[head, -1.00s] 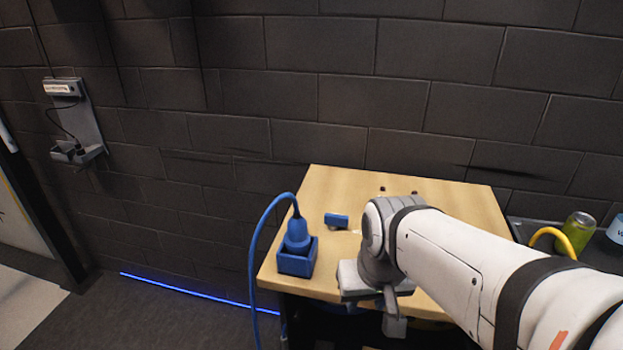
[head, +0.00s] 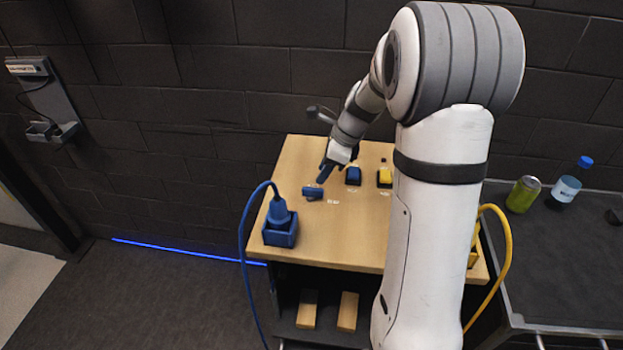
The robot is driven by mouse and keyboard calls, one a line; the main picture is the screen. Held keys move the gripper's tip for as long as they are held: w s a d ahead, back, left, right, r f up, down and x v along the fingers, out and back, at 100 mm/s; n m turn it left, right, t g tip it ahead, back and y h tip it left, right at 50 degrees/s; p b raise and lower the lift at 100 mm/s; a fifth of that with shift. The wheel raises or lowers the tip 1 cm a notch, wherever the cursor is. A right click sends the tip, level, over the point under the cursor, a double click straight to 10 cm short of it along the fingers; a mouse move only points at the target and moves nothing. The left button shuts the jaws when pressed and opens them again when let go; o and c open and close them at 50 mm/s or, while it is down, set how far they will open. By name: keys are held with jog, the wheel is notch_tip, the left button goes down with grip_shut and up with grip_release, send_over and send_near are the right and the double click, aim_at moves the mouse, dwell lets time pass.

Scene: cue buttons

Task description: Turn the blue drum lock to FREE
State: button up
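The small blue piece (head: 312,193), which looks like the blue drum lock, lies on the wooden tabletop (head: 300,158) left of centre. A tiny white label is beside it, too small to read, and I cannot tell which way the lock is turned. My gripper (head: 325,173) points down just above and behind the lock, very close to it. I cannot tell whether it touches, and its fingers are too small and dark to show a gap.
A blue plug (head: 278,212) with a blue cable sits in a blue box (head: 281,234) at the table's left edge. A blue block (head: 353,176) and a yellow block (head: 384,178) stand right of my gripper. A can (head: 523,194) and a bottle (head: 567,186) are on the right counter.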

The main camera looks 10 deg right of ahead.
aim_at(313, 188)
jog(key=x, duration=0.6)
jog(key=shift+a+f+p, duration=0.1)
jog(key=shift+f+p, duration=0.1)
jog(key=shift+p, duration=0.15)
